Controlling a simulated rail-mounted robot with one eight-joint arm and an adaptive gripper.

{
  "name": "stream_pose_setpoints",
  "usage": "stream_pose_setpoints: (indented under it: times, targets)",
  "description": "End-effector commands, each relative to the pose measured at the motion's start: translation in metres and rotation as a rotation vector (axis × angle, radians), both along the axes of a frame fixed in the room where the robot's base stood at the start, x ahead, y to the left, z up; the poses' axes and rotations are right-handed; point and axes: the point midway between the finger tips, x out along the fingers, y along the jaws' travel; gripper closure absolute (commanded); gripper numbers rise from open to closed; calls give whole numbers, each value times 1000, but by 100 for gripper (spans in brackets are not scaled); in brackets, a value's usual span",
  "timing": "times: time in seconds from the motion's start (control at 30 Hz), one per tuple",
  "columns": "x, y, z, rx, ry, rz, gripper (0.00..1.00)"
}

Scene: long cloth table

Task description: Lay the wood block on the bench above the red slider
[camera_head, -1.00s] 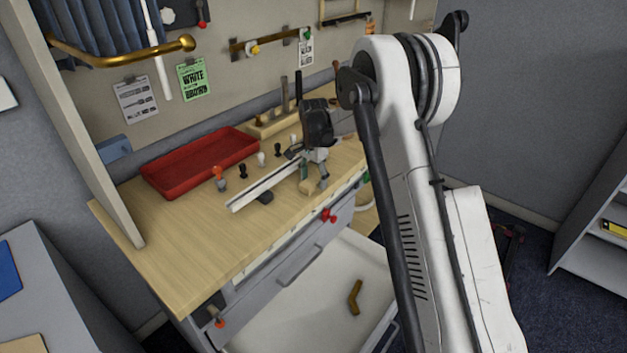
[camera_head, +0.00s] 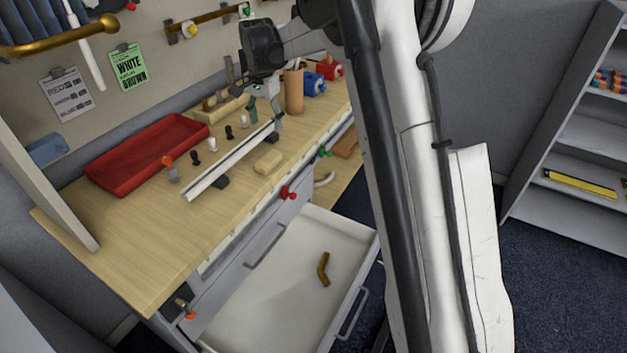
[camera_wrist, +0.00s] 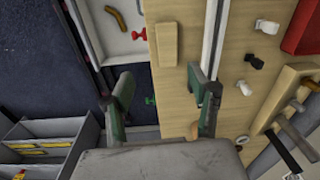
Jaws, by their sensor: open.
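The wood block (camera_head: 268,162) lies flat on the bench top (camera_head: 150,250), between a pale rail and the bench's front edge. The red slider (camera_head: 288,193) is on the bench front, just below the block. In the wrist view the block (camera_wrist: 166,45) lies beside the red slider (camera_wrist: 139,34), roughly level with it along the edge. My gripper (camera_head: 266,108) is above the bench, beyond the block, apart from it. In the wrist view its fingers (camera_wrist: 163,97) are spread and empty, with the block ahead of them.
A pale rail (camera_head: 225,165) lies behind the block. A red tray (camera_head: 150,155) and several small knobs are further back. A green slider (camera_head: 324,151) is further along the front. An open drawer (camera_head: 250,310) below holds a brown angled piece (camera_head: 323,269).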

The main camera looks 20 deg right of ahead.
Motion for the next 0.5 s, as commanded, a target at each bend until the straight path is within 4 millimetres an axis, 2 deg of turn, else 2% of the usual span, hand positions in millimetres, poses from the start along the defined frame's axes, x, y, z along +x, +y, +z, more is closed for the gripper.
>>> stream_pose_setpoints:
  times: [0.03, 0.2, 0.5]
  targets:
    - [-14, 0, 14, -2, -18, 25, 45]
    - [-54, 0, 51, -10, -78, 116, 45]
    - [-132, 0, 98, -40, -185, 273, 45]
